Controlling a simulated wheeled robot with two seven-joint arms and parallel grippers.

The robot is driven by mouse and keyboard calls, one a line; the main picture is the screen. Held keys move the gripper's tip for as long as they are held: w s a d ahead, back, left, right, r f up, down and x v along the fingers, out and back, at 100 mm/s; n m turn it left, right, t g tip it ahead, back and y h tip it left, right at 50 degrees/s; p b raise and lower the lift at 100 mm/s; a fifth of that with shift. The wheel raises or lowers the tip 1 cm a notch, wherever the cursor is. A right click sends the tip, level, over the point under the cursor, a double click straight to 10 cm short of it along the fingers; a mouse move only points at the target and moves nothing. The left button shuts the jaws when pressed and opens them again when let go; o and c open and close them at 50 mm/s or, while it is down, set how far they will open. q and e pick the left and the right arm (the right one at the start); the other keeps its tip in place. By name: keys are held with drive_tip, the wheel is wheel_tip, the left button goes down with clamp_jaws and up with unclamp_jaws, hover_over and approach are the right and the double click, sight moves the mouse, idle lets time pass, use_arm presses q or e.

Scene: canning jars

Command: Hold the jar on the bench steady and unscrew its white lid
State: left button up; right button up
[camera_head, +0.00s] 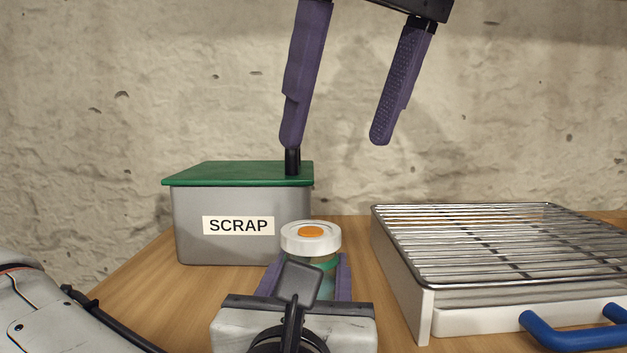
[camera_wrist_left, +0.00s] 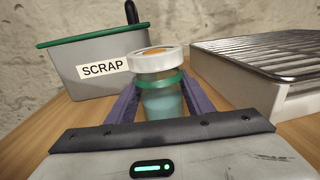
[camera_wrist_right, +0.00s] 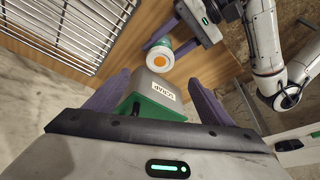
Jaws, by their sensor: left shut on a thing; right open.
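The jar (camera_wrist_left: 160,101) stands upright on the wooden bench, with a green band and bluish contents. Its white lid (camera_head: 311,238) has an orange centre and sits on the jar's top. My left gripper (camera_head: 306,277) is shut on the jar's body below the lid, one purple finger on each side; it also shows in the left wrist view (camera_wrist_left: 162,103). My right gripper (camera_head: 338,140) is open and empty, high above and behind the jar. In the right wrist view the lid (camera_wrist_right: 160,57) lies beyond the open fingers, apart from them. The left gripper hides the jar's lower part in the head view.
A grey SCRAP bin (camera_head: 190,222) with a green top and black handle stands behind the jar to the left. A white box with a wire rack (camera_head: 470,240) and blue handle (camera_head: 560,335) stands at the right. Bare wooden bench (camera_head: 150,285) shows at the left.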

sight(311, 229)
drive_tip(key=w+a+f+n+h, duration=0.1)
drive_tip(key=f+n, duration=0.2)
drive_tip(key=n, duration=0.7)
drive_tip(key=w+a+f+n, duration=0.1)
drive_tip(key=f+n, duration=0.3)
drive_tip(key=n, duration=0.6)
drive_tip(key=w+a+f+n+t+h, duration=0.1)
drive_tip(key=f+n, duration=0.3)
drive_tip(key=n, duration=0.5)
drive_tip(key=shift+w+a+n+h, duration=0.15)
drive_tip(key=shift+w+n+h, duration=0.15)
drive_tip(key=shift+w+n, duration=0.1)
drive_tip(key=shift+s, duration=0.1)
drive_tip(key=shift+c, duration=0.3)
